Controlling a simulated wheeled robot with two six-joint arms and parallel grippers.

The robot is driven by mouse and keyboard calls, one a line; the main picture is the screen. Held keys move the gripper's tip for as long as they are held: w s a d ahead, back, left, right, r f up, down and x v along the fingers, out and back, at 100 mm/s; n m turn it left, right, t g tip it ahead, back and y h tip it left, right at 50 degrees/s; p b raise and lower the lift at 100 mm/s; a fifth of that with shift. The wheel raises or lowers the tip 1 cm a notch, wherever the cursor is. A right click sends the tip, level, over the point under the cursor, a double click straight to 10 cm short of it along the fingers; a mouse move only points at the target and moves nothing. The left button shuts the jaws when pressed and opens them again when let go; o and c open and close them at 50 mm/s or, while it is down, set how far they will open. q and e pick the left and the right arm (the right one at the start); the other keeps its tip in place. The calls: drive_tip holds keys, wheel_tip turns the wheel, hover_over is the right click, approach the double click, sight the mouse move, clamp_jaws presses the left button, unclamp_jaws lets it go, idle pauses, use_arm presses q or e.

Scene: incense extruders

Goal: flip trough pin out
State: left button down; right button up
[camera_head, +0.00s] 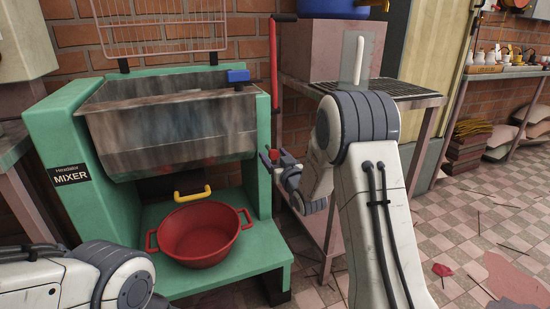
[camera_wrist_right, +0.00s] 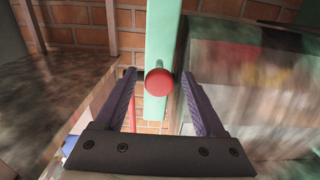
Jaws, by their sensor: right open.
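A round red knob (camera_wrist_right: 158,82), which looks like the trough pin, sticks out from the green mixer frame in the right wrist view. My right gripper (camera_wrist_right: 158,80) is open, with one finger on each side of the knob and visible gaps to both. In the head view my right gripper (camera_head: 272,158) is at the right side of the mixer, with the red knob (camera_head: 274,154) at its fingers. The steel trough (camera_head: 175,135) hangs level in the green frame (camera_head: 70,140). My left arm shows at lower left; its gripper is out of view.
A red basin (camera_head: 200,235) stands on the mixer's base under the trough, below a yellow handle (camera_head: 193,192). A blue handle (camera_head: 238,76) is on the trough's rim. A red lever (camera_head: 274,60) and a metal table (camera_head: 400,88) are close to my right arm.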

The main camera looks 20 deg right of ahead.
drive_tip(key=s+p, duration=0.2)
drive_tip(key=s, duration=0.8)
drive_tip(key=shift+s+d, duration=0.15)
drive_tip(key=shift+s, duration=0.1)
drive_tip(key=s+a+f+n+g+y+p, duration=0.15)
drive_tip(key=s+a+g, duration=0.25)
drive_tip(key=a, duration=0.4)
drive_tip(key=s+a+n+g+p, duration=0.1)
drive_tip(key=s+a+n+g, duration=0.1)
drive_tip(key=s+a+g, duration=0.5)
drive_tip(key=s+a+r+n+g+h+p, duration=0.1)
drive_tip(key=s+a+r+n+g+p, duration=0.2)
drive_tip(key=s, duration=1)
drive_tip(key=s+a+n+g, duration=0.1)
drive_tip(key=s+a+g, duration=0.25)
drive_tip(key=s, duration=0.85)
wheel_tip(320, 180, up, 37)
drive_tip(key=p, duration=3.7)
drive_tip(key=shift+w+d+m, duration=0.25)
drive_tip(key=shift+d+m, duration=0.1)
